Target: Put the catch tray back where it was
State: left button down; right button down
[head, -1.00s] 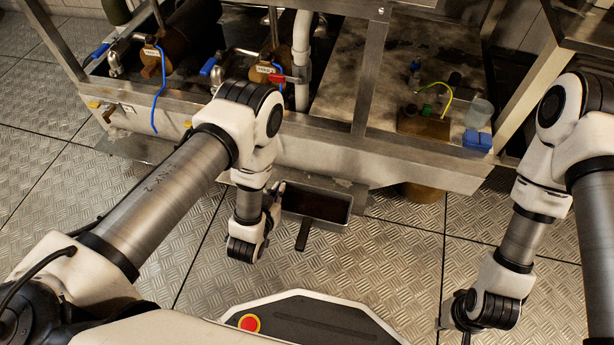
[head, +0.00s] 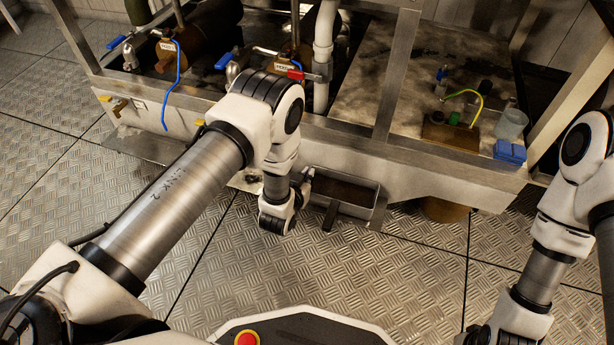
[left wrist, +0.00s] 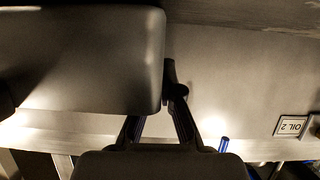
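The catch tray (head: 358,209) is an open metal box with a dark inside and a dark handle bar at its front. It is low at the front of the machine, close under its front beam. My left gripper (head: 305,183) is at its left end, its fingertips partly hidden. In the left wrist view the tray (left wrist: 80,60) fills the upper left as a grey wall with a rounded corner. The left gripper's fingers (left wrist: 170,95) meet at the tray's edge, one partly behind it. My right gripper is cut off at the bottom right.
The machine's metal frame (head: 400,70) stands above and behind the tray. A brown round vessel (head: 443,210) is under it to the right. Valves with blue and red handles are above left. An "OIL 2" label (left wrist: 291,126) shows in the left wrist view. The checkered floor in front is clear.

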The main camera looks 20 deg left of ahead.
pick_arm(q)
jog(key=shift+f, duration=0.15)
jog(key=c, duration=1.3)
grip_release()
jog(key=shift+r, duration=0.25)
jog(key=s+a+r+g+p, duration=0.1)
jog(key=s+g, duration=0.3)
jog(key=s, duration=0.7)
jog(key=s+a+r+g+p, duration=0.1)
jog(key=s+a+g+p, duration=0.2)
jog(key=s, duration=0.9)
jog(key=s+a+r+n+g+p, duration=0.1)
jog(key=s+g, duration=0.5)
jog(key=s, duration=0.6)
jog(key=shift+s+a+r+g+y+p, duration=0.15)
jog(key=shift+a+r+p, duration=0.15)
jog(key=shift+a+p, duration=0.3)
jog(key=shift+s+a+r+g+y+p, duration=0.15)
jog(key=shift+a+r+p, duration=0.15)
jog(key=shift+a+p, duration=0.25)
jog(key=shift+w, duration=0.15)
